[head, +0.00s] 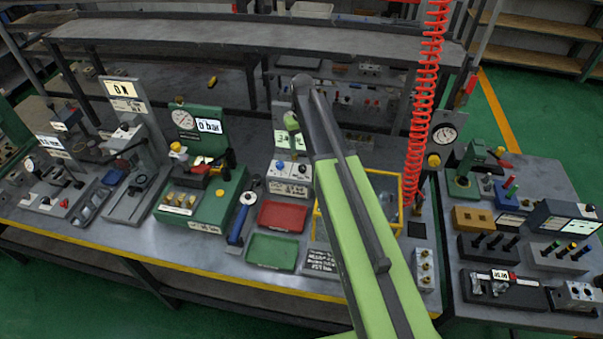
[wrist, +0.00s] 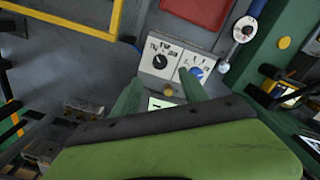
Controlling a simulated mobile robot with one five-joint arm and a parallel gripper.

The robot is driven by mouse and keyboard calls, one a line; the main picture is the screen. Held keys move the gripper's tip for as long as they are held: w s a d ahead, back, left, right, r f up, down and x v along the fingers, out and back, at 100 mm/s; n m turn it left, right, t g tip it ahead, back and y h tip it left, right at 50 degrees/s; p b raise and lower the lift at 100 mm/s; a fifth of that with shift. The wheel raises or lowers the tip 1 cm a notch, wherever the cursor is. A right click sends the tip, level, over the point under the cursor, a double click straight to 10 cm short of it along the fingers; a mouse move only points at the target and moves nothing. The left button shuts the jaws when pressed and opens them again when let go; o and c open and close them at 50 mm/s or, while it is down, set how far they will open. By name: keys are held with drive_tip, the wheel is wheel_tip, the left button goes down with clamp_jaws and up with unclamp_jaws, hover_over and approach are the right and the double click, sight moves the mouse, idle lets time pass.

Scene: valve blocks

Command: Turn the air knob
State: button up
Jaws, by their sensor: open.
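A pale control block (head: 290,186) stands on the bench, with a blue knob (head: 280,165) on its left and a dark knob (head: 302,168) on its right. In the wrist view the dark knob (wrist: 160,62) and the blue knob (wrist: 196,72) sit side by side on white plates. Their lettering is too small to read, so I cannot tell which is the air knob. My gripper (wrist: 160,76) is open, with its two green fingers apart and pointing at the block. The right finger's tip overlaps the blue knob's plate in the picture; contact cannot be told.
A red tray (head: 283,216) and a green tray (head: 272,252) lie in front of the block. A yellow-framed box (head: 318,225) is at its right, partly behind my arm. A green gauge station (head: 225,205) stands left. A red coiled hose (head: 425,90) hangs at right.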

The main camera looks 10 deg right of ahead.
sight(302, 167)
wheel_tip(302, 167, down, 10)
drive_tip(key=b, duration=0.8)
drive_tip(key=shift+r, duration=0.35)
clamp_jaws()
